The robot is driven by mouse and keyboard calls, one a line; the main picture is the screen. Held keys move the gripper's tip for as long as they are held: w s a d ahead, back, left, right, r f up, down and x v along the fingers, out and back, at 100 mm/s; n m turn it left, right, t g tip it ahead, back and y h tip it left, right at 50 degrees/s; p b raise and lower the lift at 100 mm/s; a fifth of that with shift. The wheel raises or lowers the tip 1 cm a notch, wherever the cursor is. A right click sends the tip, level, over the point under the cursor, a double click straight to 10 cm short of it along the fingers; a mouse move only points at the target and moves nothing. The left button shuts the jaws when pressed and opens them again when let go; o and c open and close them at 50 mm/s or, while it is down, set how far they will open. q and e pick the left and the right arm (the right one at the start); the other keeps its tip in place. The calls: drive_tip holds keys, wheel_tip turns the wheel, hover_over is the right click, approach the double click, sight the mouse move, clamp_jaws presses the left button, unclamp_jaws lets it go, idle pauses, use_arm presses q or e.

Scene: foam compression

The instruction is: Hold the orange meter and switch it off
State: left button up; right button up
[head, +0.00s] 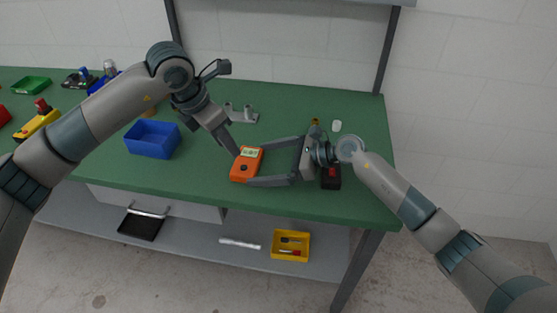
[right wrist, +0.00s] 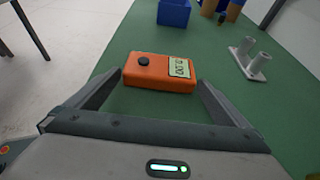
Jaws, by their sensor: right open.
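The orange meter (head: 246,168) lies on the green table near its front edge. It also shows in the right wrist view (right wrist: 150,84), with a round dark knob (right wrist: 144,61) and a pale display (right wrist: 180,68) showing dark digits. My right gripper (head: 248,164) is open, with one finger on each side of the meter; in the right wrist view small gaps seem to show between fingers and meter.
A blue bin (head: 152,139) stands left of the meter. A grey bracket with two posts (head: 239,115) stands behind it. A dark box (head: 331,178) sits beside my right wrist. A yellow bin (head: 290,246) is on the lower shelf. The table is clear between blue bin and meter.

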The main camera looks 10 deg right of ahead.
drive_tip(key=shift+w+a+f, duration=0.2)
drive_tip(key=shift+a+f, duration=0.05)
drive_tip(key=shift+a, duration=0.35)
drive_tip(key=c, duration=0.9)
use_arm(q)
clamp_jaws()
drive_tip(key=shift+d, duration=0.1)
idle(0.8)
